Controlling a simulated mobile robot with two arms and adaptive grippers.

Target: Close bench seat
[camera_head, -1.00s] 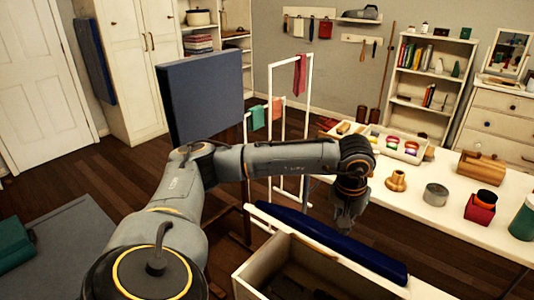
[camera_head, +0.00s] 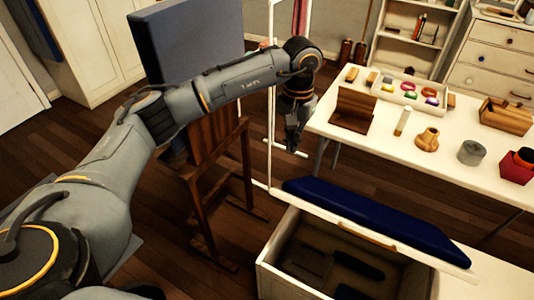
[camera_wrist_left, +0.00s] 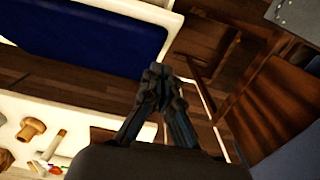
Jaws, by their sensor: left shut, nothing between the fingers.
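The bench is a white box (camera_head: 268,272) at the bottom of the head view. Its seat lid, with a dark blue cushion (camera_head: 375,222), stands raised along the far side, so the inside is uncovered. The cushion also shows at the upper left of the left wrist view (camera_wrist_left: 90,35). My left gripper (camera_head: 293,148) points down beyond the lid's far left end, apart from it. Its fingers are together and empty in the left wrist view (camera_wrist_left: 160,78). My right gripper is not in view.
Dark items (camera_head: 310,258) lie in the bench. A white table (camera_head: 385,148) with several small items is behind the lid. A white rack (camera_head: 272,120) stands near my gripper.

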